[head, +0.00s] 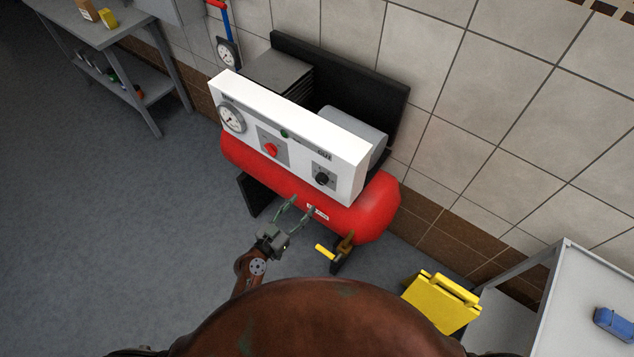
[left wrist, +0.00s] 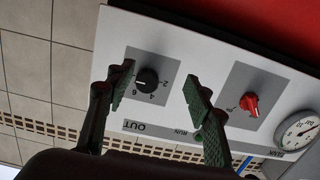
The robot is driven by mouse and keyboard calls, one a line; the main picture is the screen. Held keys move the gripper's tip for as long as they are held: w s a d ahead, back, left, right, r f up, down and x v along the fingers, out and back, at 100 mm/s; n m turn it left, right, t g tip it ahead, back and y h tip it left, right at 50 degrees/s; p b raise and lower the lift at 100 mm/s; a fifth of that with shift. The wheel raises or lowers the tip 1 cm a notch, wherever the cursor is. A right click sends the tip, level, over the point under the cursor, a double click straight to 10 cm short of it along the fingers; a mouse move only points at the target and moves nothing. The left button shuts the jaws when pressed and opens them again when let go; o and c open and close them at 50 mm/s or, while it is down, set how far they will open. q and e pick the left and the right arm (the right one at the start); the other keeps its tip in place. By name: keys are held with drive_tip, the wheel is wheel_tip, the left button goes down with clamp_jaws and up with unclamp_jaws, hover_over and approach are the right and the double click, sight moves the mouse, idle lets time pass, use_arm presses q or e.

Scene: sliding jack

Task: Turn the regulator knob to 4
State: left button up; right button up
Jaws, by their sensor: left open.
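The black regulator knob (head: 321,179) sits on a grey plate at the right end of the white control panel (head: 285,128). In the left wrist view the knob (left wrist: 147,78) lies between the two fingers, with numbers such as 2, 4 and 6 around it; its exact setting is too small to tell. My left gripper (head: 303,207) is open and empty, in front of the panel and below the knob in the head view. The left gripper (left wrist: 155,90) also shows in the wrist view, fingers apart on either side of the knob. My right gripper is not in view.
A red switch (head: 270,149) and a round gauge (head: 231,118) share the panel above a red tank (head: 350,215). A yellow-handled valve (head: 325,252) is below the tank.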

use_arm(q)
approach(319, 182)
drive_tip(key=shift+t+h, duration=0.3)
drive_tip(key=shift+h, duration=0.1)
drive_tip(key=p+x, duration=0.1)
drive_tip(key=x, duration=0.6)
drive_tip(key=shift+f, duration=0.15)
drive_tip(key=shift+x, duration=0.8)
drive_tip(key=shift+f, duration=0.1)
drive_tip(key=shift+c, duration=0.3)
drive_tip(key=c, duration=1.1)
